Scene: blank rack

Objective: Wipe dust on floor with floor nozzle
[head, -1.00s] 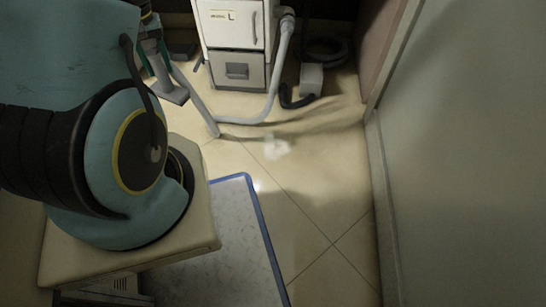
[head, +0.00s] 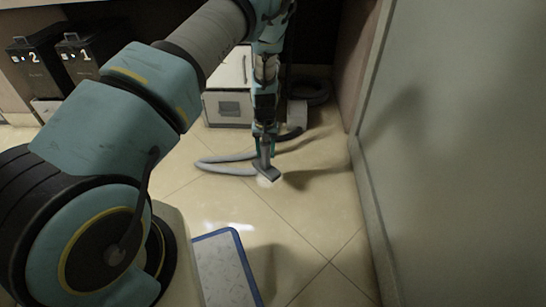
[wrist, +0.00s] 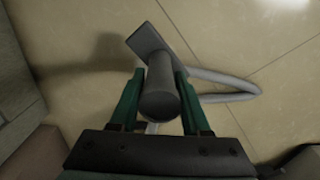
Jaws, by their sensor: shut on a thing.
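My gripper (head: 265,142) is shut on the grey floor nozzle (head: 267,172). In the wrist view the green fingers of my gripper (wrist: 158,100) sit on both sides of the nozzle's round tube, and the flat nozzle head (wrist: 146,40) points away. In the head view the nozzle head is low over the tiled floor. A pale patch of dust (head: 266,182) shows at its front edge, partly hidden by it. I cannot tell whether the nozzle touches the floor. No dust shows clearly in the wrist view.
A grey hose (head: 222,168) loops on the floor left of the nozzle. A white cabinet (head: 228,108) stands behind. A blue-edged mat (head: 222,262) lies in front, and a wall (head: 440,150) closes the right side. Two black boxes (head: 80,55) stand at the back left.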

